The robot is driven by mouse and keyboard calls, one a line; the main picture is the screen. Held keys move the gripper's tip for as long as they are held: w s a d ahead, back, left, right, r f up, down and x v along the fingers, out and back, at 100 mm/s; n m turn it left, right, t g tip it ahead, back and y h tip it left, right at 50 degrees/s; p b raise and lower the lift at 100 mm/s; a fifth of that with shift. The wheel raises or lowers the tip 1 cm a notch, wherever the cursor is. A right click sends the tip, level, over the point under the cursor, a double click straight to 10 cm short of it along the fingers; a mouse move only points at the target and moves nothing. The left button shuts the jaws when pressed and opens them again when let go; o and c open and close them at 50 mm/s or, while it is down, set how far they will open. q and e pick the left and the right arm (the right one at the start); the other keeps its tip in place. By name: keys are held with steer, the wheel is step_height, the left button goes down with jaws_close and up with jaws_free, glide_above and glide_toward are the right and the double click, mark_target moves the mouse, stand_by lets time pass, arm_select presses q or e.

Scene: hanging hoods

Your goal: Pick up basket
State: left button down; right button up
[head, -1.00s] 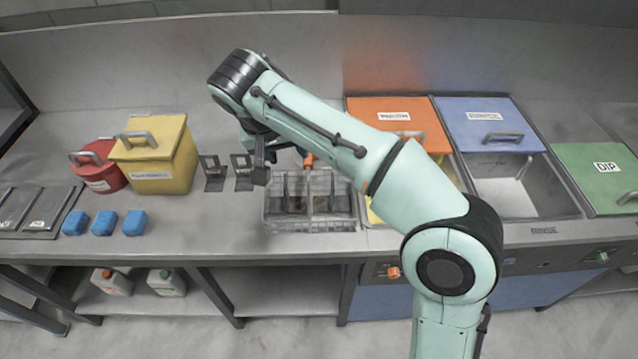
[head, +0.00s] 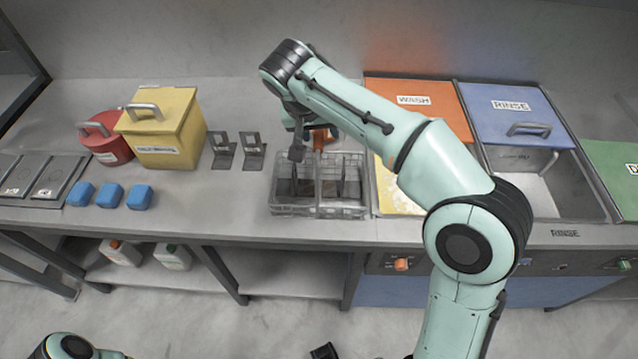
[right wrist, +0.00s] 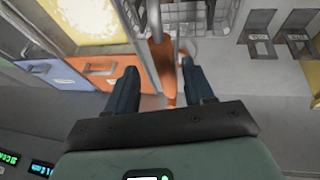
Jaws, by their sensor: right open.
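The grey wire basket (head: 345,211) stands on the bench, with dark upright plates inside it and an orange handle (head: 320,140) above it. My right gripper (head: 312,146) is open over the back of the basket, at the handle. In the right wrist view, the orange handle (right wrist: 163,60) lies between the two open dark fingers (right wrist: 160,88), with a gap beside each finger. The basket's wire also shows there, beyond the fingertips. A dark piece (head: 325,351) at the bottom edge may be part of my left gripper; its jaws cannot be made out.
The wash tank with its orange lid (head: 412,115) and the rinse tank with its blue lid (head: 508,112) are right of the basket. Two dark metal holders (head: 252,160), a yellow box (head: 165,150), a red pot (head: 112,153) and blue blocks (head: 110,196) are left.

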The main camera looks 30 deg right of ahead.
steer(key=x, duration=0.5)
steer(key=shift+w+a, duration=0.15)
steer(key=shift+w, duration=0.25)
jaws_close()
steer(key=shift+r, duration=0.15)
